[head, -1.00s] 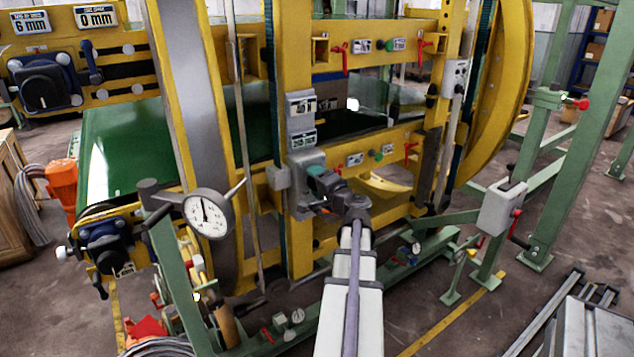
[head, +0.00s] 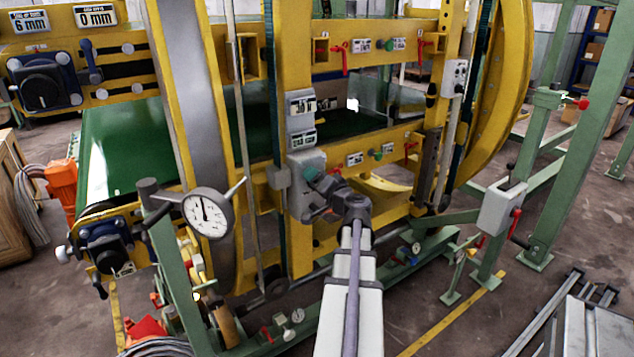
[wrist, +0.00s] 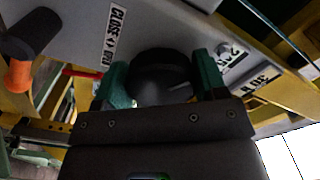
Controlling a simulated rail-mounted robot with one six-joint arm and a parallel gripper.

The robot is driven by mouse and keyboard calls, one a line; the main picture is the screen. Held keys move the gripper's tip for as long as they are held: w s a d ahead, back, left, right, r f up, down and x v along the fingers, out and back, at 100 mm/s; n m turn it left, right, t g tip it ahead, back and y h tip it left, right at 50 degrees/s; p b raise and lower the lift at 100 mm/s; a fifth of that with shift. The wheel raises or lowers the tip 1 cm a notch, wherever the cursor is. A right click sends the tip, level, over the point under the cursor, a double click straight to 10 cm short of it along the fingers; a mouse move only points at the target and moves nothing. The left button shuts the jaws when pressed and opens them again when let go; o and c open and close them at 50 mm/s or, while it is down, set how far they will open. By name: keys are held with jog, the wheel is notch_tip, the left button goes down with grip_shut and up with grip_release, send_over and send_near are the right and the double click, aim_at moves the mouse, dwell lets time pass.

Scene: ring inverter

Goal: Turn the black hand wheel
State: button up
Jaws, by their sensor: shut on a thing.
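The black hand wheel (wrist: 158,78) is round and dark and sits between my two green fingers in the wrist view. My gripper (wrist: 160,90) is shut on it, with one finger against each side. In the head view my gripper (head: 313,196) is at the grey box (head: 300,160) on the yellow upright, below the white label plates. The wheel itself is hidden there behind my gripper and wrist.
A black knob (wrist: 32,32) with an orange part stands close by at the left of the wrist view. In the head view a dial gauge (head: 207,213) is to the left, and red levers (head: 411,148) are on the yellow beam to the right.

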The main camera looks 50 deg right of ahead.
jog(key=o, duration=0.9)
jog(key=shift+o, duration=0.2)
jog(key=v, duration=1.1)
jog(key=shift+w, duration=0.1)
